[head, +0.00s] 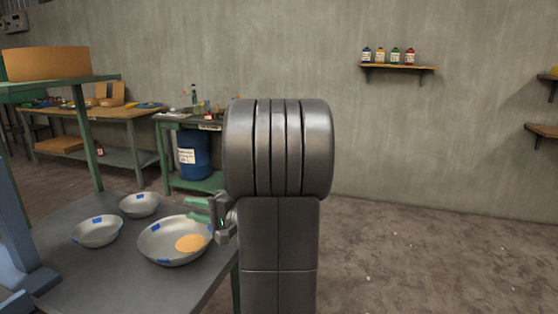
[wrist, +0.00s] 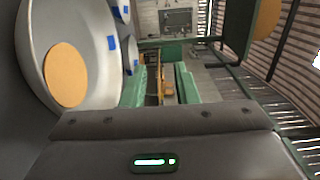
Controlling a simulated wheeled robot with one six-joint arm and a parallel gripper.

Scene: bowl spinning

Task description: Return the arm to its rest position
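My gripper (head: 195,208) is at the right side of the large metal bowl in the head view, partly hidden behind my own arm. Its two green fingers stand apart with nothing between them in the wrist view (wrist: 160,84). The large bowl (head: 160,238) has blue marks and sits on the grey table (head: 95,285). An orange disc (head: 190,243) lies inside it. The bowl (wrist: 92,28) and the disc (wrist: 66,76) fill the left of the wrist view. I cannot tell whether the fingers touch the bowl's rim.
Two smaller bowls, one at the left (head: 97,231) and one behind (head: 140,204), also stand on the table. A blue post (head: 18,225) rises at the left edge. A workbench with a blue barrel (head: 193,156) stands behind. The floor to the right (head: 430,260) is clear.

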